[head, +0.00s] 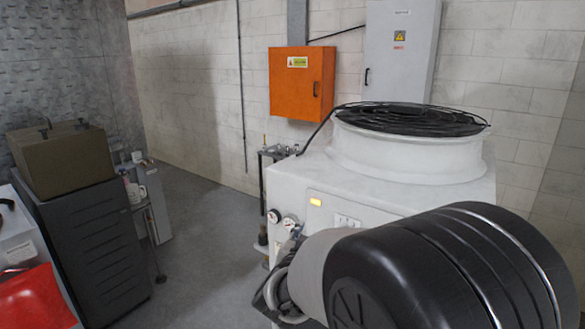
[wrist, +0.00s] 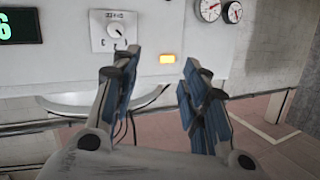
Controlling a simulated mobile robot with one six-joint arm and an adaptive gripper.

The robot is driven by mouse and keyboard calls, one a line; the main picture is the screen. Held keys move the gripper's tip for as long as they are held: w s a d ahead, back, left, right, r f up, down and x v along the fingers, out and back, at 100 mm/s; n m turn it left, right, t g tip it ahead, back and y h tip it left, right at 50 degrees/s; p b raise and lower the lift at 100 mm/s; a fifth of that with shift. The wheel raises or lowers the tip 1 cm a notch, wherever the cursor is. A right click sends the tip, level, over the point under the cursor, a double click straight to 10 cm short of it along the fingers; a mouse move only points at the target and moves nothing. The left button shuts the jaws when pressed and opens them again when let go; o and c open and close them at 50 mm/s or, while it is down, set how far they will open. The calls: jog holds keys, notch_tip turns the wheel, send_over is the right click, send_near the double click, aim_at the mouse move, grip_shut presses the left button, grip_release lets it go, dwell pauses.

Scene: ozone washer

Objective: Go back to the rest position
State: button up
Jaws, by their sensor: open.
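My gripper (wrist: 155,92) shows in the wrist view with its two blue-padded fingers spread apart, open and with nothing between them. It points at the white front panel (wrist: 165,25) of a machine, which carries a dial knob (wrist: 114,31), a lit orange lamp (wrist: 167,59), a green digital display (wrist: 20,26) and gauges (wrist: 211,9). In the head view my black and grey arm fills the lower right and hides the gripper's fingers. The white machine (head: 310,180) with its round fan top stands behind the arm.
An orange wall box (head: 301,85) and a grey electrical cabinet (head: 399,50) hang on the block wall. A dark drawer cabinet (head: 90,240) with an olive case (head: 62,160) stands at left, near a red object (head: 35,300). The grey floor (head: 205,230) between is clear.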

jog(key=s+r+n+g+y, duration=0.35)
jog(key=s+y, duration=0.25)
jog(key=s, duration=0.7)
jog(key=s+d+f+g, duration=0.2)
jog(key=s+d, duration=0.1)
jog(key=s, duration=0.5)
jog(key=s+d+f+n+g+h, duration=0.1)
jog(key=s+d+f+g, duration=0.1)
jog(key=s, duration=0.7)
jog(key=s+d+f+g+h+b, duration=0.1)
jog(key=s+d, duration=0.3)
jog(key=s, duration=0.4)
jog(key=shift+s+d+f+g, duration=0.15)
jog(key=shift+s+f+g, duration=0.25)
jog(key=shift+g, duration=0.45)
jog(key=shift+w+f+n, duration=0.1)
jog(key=shift+w+n, duration=0.05)
jog(key=shift+n, duration=0.1)
jog(key=shift+c, duration=0.5)
